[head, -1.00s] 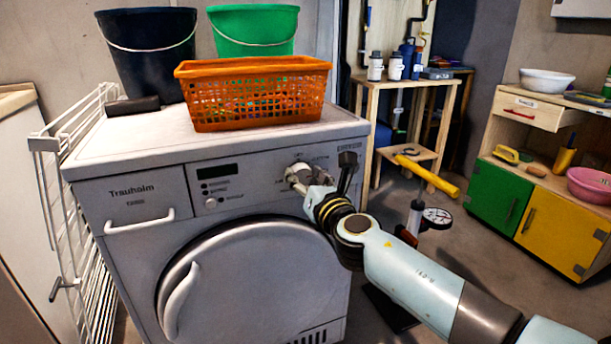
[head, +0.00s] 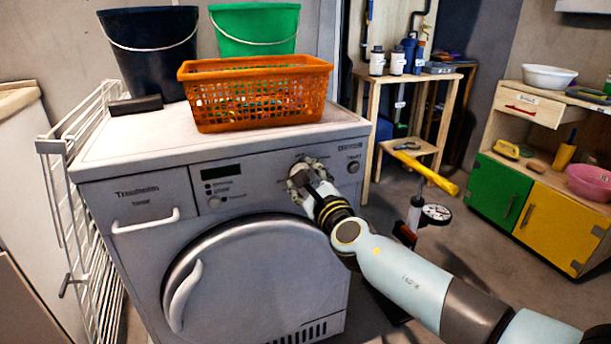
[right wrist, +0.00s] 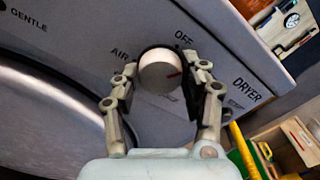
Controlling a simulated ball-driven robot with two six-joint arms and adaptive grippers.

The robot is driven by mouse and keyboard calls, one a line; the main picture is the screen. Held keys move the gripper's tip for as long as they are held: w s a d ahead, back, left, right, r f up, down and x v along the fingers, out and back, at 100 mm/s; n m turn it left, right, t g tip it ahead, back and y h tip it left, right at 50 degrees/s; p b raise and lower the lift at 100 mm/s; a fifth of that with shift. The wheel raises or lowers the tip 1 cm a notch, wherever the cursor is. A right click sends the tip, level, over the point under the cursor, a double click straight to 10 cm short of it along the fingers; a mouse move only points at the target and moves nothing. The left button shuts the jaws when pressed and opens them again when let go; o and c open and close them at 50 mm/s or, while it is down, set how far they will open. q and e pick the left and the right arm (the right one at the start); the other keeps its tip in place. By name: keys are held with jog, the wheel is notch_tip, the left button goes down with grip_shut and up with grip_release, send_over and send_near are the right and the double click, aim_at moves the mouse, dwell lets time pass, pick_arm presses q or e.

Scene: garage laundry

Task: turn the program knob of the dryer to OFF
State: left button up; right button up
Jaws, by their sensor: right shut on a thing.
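The white dryer (head: 140,240) stands at the left with its front panel facing me. Its round program knob (right wrist: 160,72) is pale, with a red mark on its face. In the right wrist view the mark points to the right and slightly up, while the OFF label (right wrist: 184,37) sits above and right of the knob. AIR is printed to its left. My right gripper (right wrist: 163,85) is shut on the knob, one finger on each side. In the head view my right gripper (head: 312,180) covers most of the knob. My left gripper is not in view.
An orange basket (head: 255,112) and a dark bucket (head: 150,55) and green bucket (head: 255,30) stand on or behind the dryer top. A white drying rack (head: 60,190) is at the left. A wooden stand (head: 368,130) and a coloured cabinet (head: 500,190) are at the right.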

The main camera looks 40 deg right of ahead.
jog(key=n+p, duration=0.1)
jog(key=n, duration=0.3)
jog(key=shift+f, duration=0.15)
jog(key=shift+c, duration=0.2)
jog(key=shift+n, duration=1.2)
jog(key=shift+p, duration=0.3)
jog(key=o, duration=1.2)
jog(key=v, duration=1.2)
jog(key=shift+a, duration=0.1)
